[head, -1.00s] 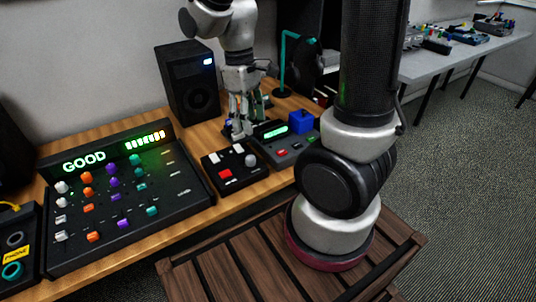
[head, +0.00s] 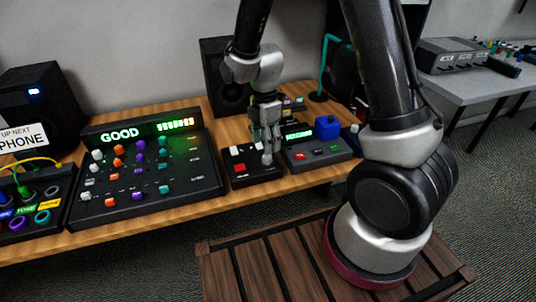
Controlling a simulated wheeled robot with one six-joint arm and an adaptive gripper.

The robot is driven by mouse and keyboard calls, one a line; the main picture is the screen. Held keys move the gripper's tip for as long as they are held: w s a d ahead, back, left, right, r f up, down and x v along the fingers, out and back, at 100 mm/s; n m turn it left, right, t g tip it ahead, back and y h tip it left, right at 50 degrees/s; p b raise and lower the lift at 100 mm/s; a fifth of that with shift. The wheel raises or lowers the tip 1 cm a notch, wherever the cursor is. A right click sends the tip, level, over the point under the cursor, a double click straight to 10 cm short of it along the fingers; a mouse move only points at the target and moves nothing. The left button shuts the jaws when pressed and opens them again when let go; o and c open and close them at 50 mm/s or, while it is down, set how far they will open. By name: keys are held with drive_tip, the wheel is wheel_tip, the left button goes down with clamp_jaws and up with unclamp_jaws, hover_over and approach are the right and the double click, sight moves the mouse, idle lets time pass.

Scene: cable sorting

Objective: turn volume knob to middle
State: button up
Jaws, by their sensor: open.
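A small black control box (head: 240,182) sits on the wooden bench. It carries a red button (head: 240,168) and a pale switch (head: 233,150). A grey knob (head: 267,159) stands at its right side, mostly hidden by my gripper. My gripper (head: 267,148) is open and points down, with its fingers at or just over this knob. I cannot tell whether they touch it. Labels are too small to read, so I cannot confirm it is the volume knob or see its setting.
A mixer (head: 150,212) with several coloured knobs and a lit "GOOD" display stands left. A grey box (head: 318,162) with a blue block (head: 327,127) is close on the right. A patch panel (head: 35,222) with a yellow cable is far left. A black speaker (head: 217,72) stands behind.

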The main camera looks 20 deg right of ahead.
sight(267, 159)
wheel_tip(267, 159, down, 6)
drive_tip(key=shift+s+r, duration=0.15)
drive_tip(key=shift+r, duration=0.05)
drive_tip(key=c, duration=1.1)
drive_tip(key=shift+o, duration=0.2)
